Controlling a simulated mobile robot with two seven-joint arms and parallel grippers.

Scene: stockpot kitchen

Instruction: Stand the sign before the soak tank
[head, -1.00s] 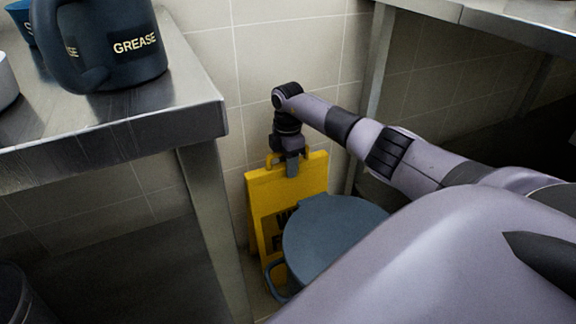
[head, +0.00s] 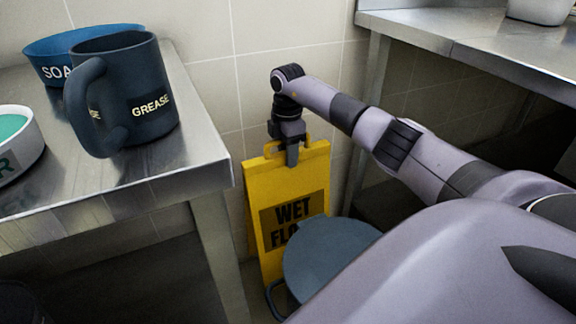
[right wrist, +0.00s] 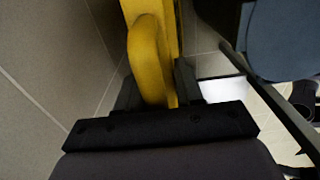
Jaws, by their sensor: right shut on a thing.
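The yellow wet-floor sign (head: 258,190) stands upright in the gap between two steel tables, close to the tiled wall. My right gripper (head: 291,152) is shut on the top handle of the sign. In the right wrist view the yellow handle (right wrist: 148,60) sits between the dark fingers. I cannot make out a soak tank by any label. My left gripper is not in view.
On the left steel table (head: 190,170) stand a dark GREASE jug (head: 150,85), a blue tub (head: 48,58) and a white bowl (head: 30,150). Another steel table (head: 450,45) with a white container (head: 540,10) is at right. The gap between tables is narrow.

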